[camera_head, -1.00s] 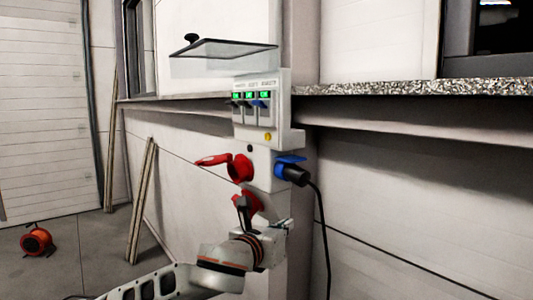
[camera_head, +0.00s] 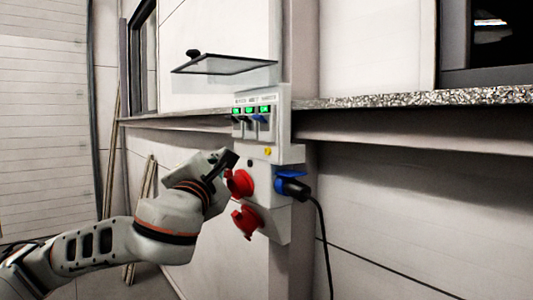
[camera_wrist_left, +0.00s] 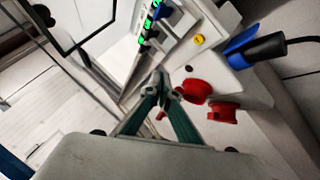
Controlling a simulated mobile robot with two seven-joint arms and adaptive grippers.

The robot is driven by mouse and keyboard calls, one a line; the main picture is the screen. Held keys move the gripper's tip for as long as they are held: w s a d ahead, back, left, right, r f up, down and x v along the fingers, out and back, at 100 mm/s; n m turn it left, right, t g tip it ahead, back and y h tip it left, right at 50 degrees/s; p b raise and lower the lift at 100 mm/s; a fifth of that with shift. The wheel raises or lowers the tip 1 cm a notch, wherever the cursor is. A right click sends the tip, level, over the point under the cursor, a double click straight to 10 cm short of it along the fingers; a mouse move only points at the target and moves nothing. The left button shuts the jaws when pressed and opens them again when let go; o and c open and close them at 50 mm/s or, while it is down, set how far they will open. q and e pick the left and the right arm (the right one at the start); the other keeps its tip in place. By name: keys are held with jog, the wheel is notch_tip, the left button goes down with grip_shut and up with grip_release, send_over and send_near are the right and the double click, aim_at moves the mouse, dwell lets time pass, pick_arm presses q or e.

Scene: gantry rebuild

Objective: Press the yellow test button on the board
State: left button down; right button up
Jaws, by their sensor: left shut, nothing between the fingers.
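The board (camera_head: 283,125) is a light grey box on the wall. The yellow test button (camera_head: 267,151) is low on its front, below the row of breakers; the left wrist view also shows the button (camera_wrist_left: 199,39). My left gripper (camera_head: 233,157) is shut and empty, left of the button and slightly lower, in front of the upper red socket. In the left wrist view its fingertips (camera_wrist_left: 160,80) are together, below and left of the button, with a visible gap to it. My right gripper is in neither view.
Breakers with green lights (camera_head: 250,111) sit under a raised clear cover (camera_head: 225,65). Below are red sockets (camera_head: 246,221) and a blue socket lid with a black plug (camera_head: 292,187) and hanging cable. A speckled ledge (camera_head: 420,98) runs right.

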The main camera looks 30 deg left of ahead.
aim_at(268, 151)
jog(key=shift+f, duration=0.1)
pick_arm(q)
jog(key=w+d+b, duration=0.3)
jog(key=w, duration=0.5)
jog(key=shift+d, duration=0.2)
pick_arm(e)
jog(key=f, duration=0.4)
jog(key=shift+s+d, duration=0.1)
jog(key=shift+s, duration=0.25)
pick_arm(q)
jog(key=shift+w, duration=0.1)
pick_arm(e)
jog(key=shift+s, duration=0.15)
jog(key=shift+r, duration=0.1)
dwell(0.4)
pick_arm(q)
jog(key=shift+w+d+p, duration=0.2)
jog(key=shift+w+p, duration=0.2)
jog(key=shift+p, duration=0.1)
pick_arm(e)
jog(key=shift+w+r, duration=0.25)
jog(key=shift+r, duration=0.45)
